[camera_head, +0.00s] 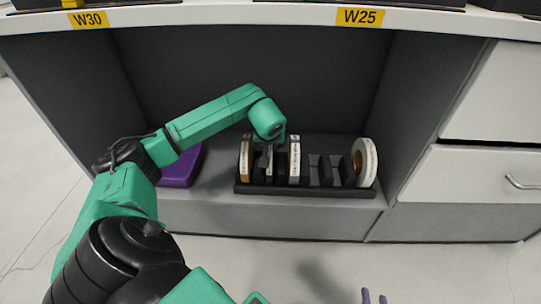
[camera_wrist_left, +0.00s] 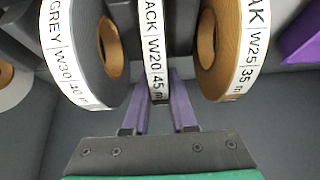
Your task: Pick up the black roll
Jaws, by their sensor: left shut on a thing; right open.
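The black roll (camera_wrist_left: 155,50), whose white label ends in "ACK W20 45 m", is the middle of three rolls in the left wrist view. The purple fingers of my left gripper (camera_wrist_left: 162,98) are shut on it, one on each side. In the head view this gripper (camera_head: 270,150) reaches down to the left half of the black rack (camera_head: 320,190), and the arm hides part of the roll. The roll is upright between its neighbours. My right gripper (camera_head: 374,297) is open and empty at the bottom edge of the head view, only its purple fingertips showing.
The oak roll (camera_wrist_left: 228,50) and the grey roll (camera_wrist_left: 85,50) stand close on either side. Another roll (camera_head: 365,162) stands at the rack's right end, beyond empty slots. A purple object (camera_head: 180,170) lies left. Shelf walls and the top (camera_head: 270,14) enclose the space.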

